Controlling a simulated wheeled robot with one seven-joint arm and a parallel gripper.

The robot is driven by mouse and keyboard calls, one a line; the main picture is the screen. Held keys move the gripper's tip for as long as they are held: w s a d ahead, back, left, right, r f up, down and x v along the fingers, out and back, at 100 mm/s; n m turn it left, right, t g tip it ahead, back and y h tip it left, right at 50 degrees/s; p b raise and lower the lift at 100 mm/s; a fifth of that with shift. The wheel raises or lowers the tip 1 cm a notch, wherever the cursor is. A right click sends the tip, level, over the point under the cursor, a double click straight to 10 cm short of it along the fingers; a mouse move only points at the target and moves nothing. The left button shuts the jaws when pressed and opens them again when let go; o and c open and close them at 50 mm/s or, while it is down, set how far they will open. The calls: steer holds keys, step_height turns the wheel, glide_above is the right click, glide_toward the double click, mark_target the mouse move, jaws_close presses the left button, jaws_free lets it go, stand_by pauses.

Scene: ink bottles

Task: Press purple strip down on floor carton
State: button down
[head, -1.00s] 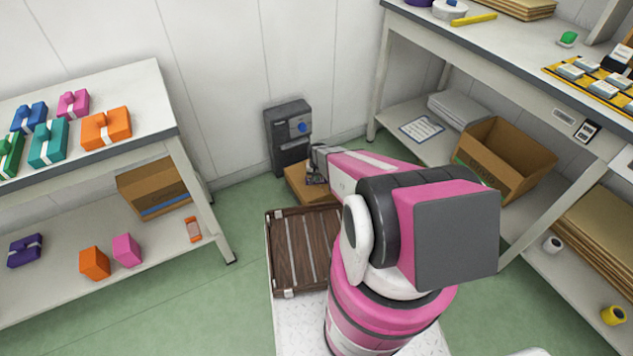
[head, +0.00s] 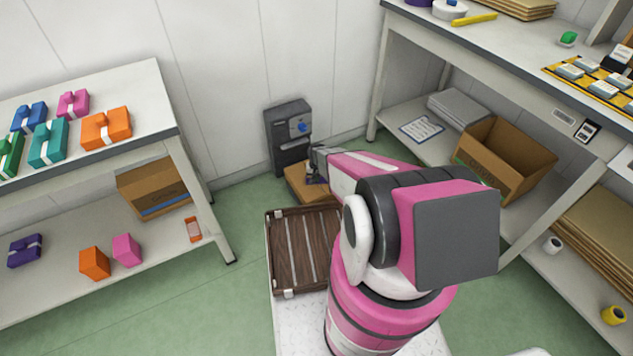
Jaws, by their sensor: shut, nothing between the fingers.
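The floor carton (head: 300,188) is a small brown cardboard box on the green floor, in front of the dark grey cabinet. My arm and gripper cover its right part. My gripper (head: 313,182) is shut and empty, pointing down at the carton's top. I cannot tell whether the fingertips touch it. I cannot make out a purple strip on the carton in this view; it may be too small or hidden behind my gripper.
A brown slatted tray (head: 296,250) lies between the carton and my body. The grey cabinet (head: 289,140) with a blue knob stands behind the carton at the wall. A left shelf table (head: 150,90) and a right workbench (head: 480,60) flank the floor.

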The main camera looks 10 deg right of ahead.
steer(key=shift+r, duration=3.5)
